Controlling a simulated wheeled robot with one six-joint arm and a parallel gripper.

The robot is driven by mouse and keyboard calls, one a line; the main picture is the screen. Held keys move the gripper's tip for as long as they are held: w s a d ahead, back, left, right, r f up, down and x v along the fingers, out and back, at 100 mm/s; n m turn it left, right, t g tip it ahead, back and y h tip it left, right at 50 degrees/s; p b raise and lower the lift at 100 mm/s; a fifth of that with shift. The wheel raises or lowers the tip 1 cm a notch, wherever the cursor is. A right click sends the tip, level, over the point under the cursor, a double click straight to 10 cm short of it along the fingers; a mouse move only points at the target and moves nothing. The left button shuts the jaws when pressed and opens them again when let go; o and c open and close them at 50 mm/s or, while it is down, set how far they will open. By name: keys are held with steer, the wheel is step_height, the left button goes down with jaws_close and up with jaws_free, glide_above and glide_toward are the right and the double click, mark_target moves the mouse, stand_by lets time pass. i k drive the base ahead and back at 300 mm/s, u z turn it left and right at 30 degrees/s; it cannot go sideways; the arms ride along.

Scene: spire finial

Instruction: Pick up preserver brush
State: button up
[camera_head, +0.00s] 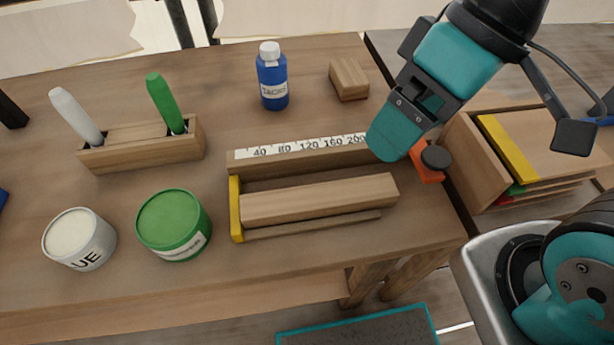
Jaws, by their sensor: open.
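A green-handled brush (165,103) stands tilted in the right slot of a wooden holder (143,152) at the left of the bench. A white-handled brush (76,116) stands in the left slot. The lower ends of both are hidden in the holder. The green one matches a green tin (174,225) in front, whose label is too small to read, and seems to be the preserver brush. My gripper (396,136) is open, well to the right of both brushes, over the right end of the measuring jig (300,152). Its fingertips are hard to make out.
A white tin marked "UE" (79,239) stands at front left. A blue bottle (271,76) and a small wood block (349,80) stand at the back. An orange piece with a dark knob (427,165) is beside the jig. Bench between holder and bottle is clear.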

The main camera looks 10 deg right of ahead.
mark_target(157, 87)
steer(key=u, duration=0.55)
steer(key=k, duration=1.3)
steer(key=u, duration=0.9)
steer(key=i, duration=1)
steer(key=u, duration=0.2)
